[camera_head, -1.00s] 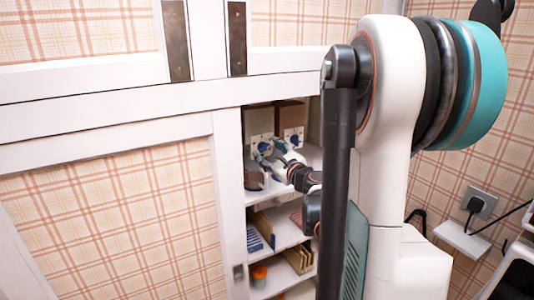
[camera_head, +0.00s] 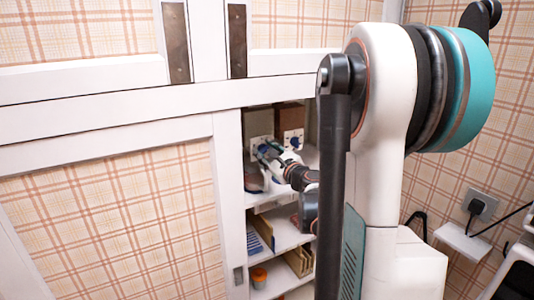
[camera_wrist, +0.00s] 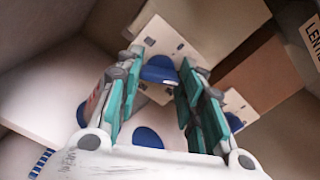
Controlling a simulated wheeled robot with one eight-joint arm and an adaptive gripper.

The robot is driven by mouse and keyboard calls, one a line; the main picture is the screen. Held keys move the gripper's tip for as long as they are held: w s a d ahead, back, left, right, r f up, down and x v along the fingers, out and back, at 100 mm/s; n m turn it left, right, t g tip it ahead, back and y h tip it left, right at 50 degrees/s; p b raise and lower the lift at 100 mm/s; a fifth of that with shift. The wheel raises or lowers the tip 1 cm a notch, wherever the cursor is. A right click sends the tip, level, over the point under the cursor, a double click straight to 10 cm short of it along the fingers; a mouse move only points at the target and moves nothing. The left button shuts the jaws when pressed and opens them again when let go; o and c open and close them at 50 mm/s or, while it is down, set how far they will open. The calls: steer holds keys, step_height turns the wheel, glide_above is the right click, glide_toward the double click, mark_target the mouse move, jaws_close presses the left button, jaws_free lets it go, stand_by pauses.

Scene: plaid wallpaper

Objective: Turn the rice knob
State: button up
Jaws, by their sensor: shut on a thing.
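My gripper (camera_wrist: 163,68) has its teal-padded fingers on both sides of a blue knob (camera_wrist: 158,73) and is shut on it. The knob sits on a white plate (camera_wrist: 165,38) on a box front. No rice label is readable, so I cannot tell this knob's name. In the head view my gripper (camera_head: 263,151) is at the left box's white plate (camera_head: 257,142), inside the cupboard. The right box has its own white plate with a blue knob (camera_head: 294,142). In the wrist view a partly cut label (camera_wrist: 312,38) at the upper right begins "LENT".
Cupboard shelves (camera_head: 283,238) below hold several small items, including an orange-topped jar (camera_head: 259,277). The white door frame (camera_head: 231,200) stands close left of my gripper. A wall socket with a plug (camera_head: 479,205) is at the right.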

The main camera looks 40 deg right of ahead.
steer(key=shift+n, duration=0.4)
steer(key=n, duration=0.5)
steer(key=shift+n+b, duration=0.3)
steer(key=n, duration=0.5)
steer(key=shift+n, duration=0.4)
steer(key=o, duration=1.1)
steer(key=shift+c, duration=0.2)
steer(key=shift+s, duration=0.1)
steer(key=v, duration=1.2)
